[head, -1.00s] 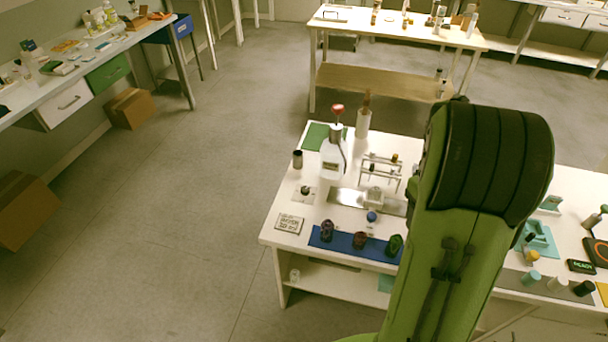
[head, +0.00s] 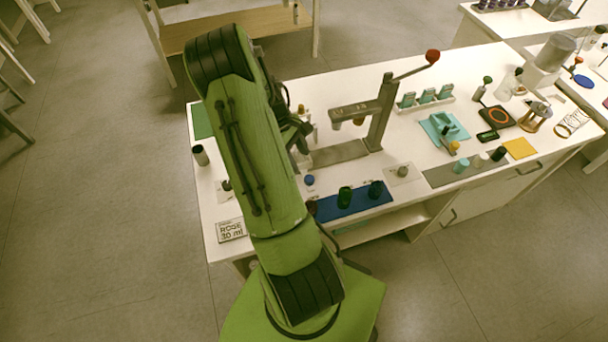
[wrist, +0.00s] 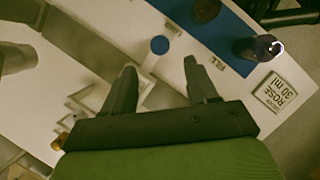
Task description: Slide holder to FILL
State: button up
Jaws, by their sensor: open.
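A round blue knob (wrist: 159,45) stands in the wrist view just beyond my fingertips and roughly between them; it also shows in the head view (head: 310,180). I cannot tell if it belongs to the holder, whose body I cannot make out clearly. A FILL label (wrist: 218,62) is printed on the white table, right of the knob in the wrist view and beside the blue mat (wrist: 232,30). My gripper (wrist: 162,68) is open and empty above the table, its two dark fingers apart. In the head view my arm hides much of the station.
Dark bottles (wrist: 258,47) stand on the blue mat, near a ROSE 30 ml card (head: 230,229). A lever press (head: 380,110) stands right of my arm. A dark cylinder (head: 200,155) stands at the left edge. The table's right side is crowded; floor at left is clear.

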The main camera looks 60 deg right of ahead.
aim_at(309, 178)
jog(key=b+x, duration=0.1)
jog(key=x, duration=0.7)
jog(key=shift+f, duration=0.1)
jog(key=shift+s, duration=0.1)
grip_shut()
